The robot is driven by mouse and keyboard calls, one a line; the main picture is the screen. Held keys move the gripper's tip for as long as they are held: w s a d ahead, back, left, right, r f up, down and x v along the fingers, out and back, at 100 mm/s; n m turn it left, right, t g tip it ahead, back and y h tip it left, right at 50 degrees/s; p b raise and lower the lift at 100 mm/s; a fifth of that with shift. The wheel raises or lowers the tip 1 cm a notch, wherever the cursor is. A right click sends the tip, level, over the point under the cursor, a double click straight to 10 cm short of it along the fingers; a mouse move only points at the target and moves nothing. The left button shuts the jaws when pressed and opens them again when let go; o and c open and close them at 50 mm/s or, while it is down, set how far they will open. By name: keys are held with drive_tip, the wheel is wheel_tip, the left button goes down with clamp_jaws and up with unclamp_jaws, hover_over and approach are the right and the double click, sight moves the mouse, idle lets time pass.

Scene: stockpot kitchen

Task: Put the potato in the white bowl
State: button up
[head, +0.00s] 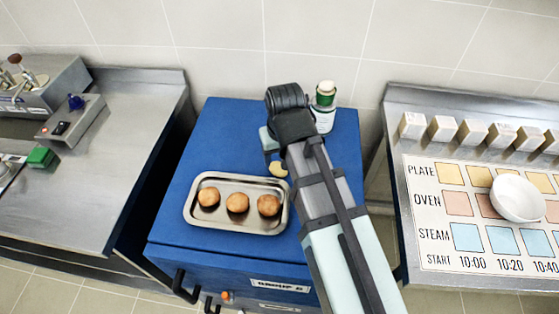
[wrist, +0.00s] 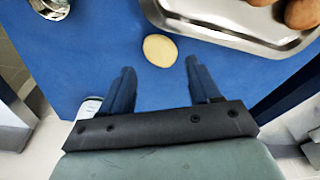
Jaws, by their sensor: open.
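The potato, a pale yellow oval (head: 278,169), lies on the blue cabinet top beside the tray, partly hidden by my arm in the head view. In the wrist view the potato (wrist: 160,51) lies just beyond the fingertips, roughly centred between them. My gripper (wrist: 160,70) is open and empty, with its fingers spread and pointing toward the potato. In the head view my gripper is mostly hidden behind the arm. The white bowl (head: 518,198) stands on the marked chart on the right counter and looks empty from here.
A metal tray (head: 236,228) with three round brown items sits left of the potato; its rim (wrist: 235,42) is close in the wrist view. A green-and-white container (head: 325,119) stands behind my arm. Several small blocks (head: 472,134) line the right counter's back. A gap separates cabinet and right counter.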

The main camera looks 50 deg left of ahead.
drive_tip(key=r, duration=0.5)
drive_tip(key=shift+s+d+r, duration=0.15)
drive_tip(key=shift+d+r, duration=0.2)
drive_tip(key=shift+d, duration=0.05)
drive_tip(key=o, duration=0.5)
drive_tip(key=shift+r, duration=0.2)
drive_tip(key=shift+c, duration=0.2)
drive_tip(key=m+h, duration=0.2)
drive_tip(key=m, duration=0.4)
hover_over(279, 166)
drive_tip(key=shift+g, duration=0.3)
drive_tip(key=f, duration=0.7)
drive_tip(key=shift+w+a+f, duration=0.1)
drive_tip(key=shift+w+a, duration=0.05)
drive_tip(key=shift+w, duration=0.1)
drive_tip(key=shift+s+f, duration=0.15)
drive_tip(key=shift+f, duration=0.6)
drive_tip(key=shift+s+f, duration=0.15)
drive_tip(key=shift+f, duration=1.65)
